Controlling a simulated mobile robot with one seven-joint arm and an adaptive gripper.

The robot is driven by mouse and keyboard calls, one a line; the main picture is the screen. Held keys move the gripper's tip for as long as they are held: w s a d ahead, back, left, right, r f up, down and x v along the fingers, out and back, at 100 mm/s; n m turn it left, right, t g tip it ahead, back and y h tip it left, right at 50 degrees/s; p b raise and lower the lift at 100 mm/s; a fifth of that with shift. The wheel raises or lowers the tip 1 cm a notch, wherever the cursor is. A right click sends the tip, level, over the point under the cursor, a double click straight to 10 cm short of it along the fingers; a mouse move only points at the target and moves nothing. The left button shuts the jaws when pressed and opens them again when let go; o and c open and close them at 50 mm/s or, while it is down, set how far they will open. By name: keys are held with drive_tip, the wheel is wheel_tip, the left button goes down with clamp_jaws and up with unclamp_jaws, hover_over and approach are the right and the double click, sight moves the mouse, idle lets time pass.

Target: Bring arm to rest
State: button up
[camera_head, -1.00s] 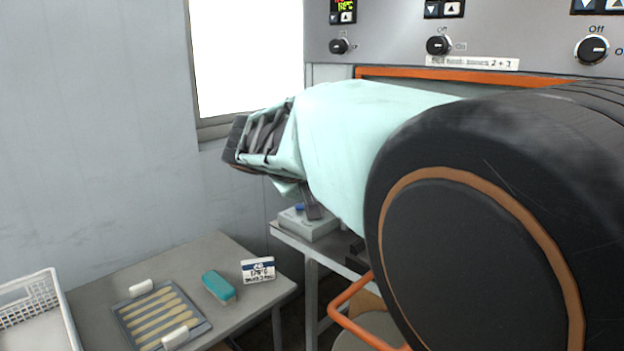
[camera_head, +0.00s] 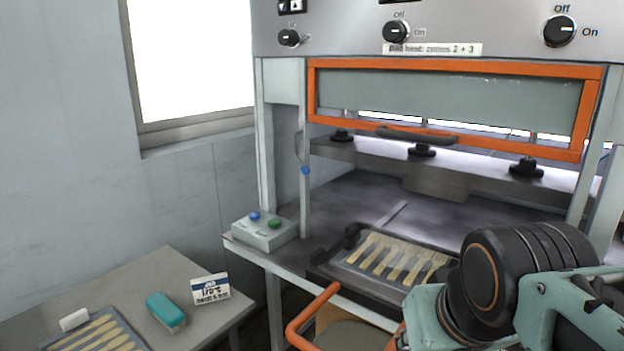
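My arm (camera_head: 490,285) shows in the lower right of the head view, folded close to the camera. My gripper is outside the frame, so its fingers cannot be seen. The press stands ahead with its orange-framed guard (camera_head: 450,95) raised. My arm covers the tray's right end.
A control box (camera_head: 265,232) with a blue and a green button stands left of the bed. An orange handle (camera_head: 312,315) juts out in front.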

wheel_tip(320, 180, up, 21)
drive_tip(key=s+p, duration=0.2)
drive_tip(key=p, duration=2.1)
drive_tip(key=shift+a+f+g+p, duration=0.2)
drive_tip(key=shift+a+g+p, duration=0.1)
drive_tip(key=shift+a, duration=0.15)
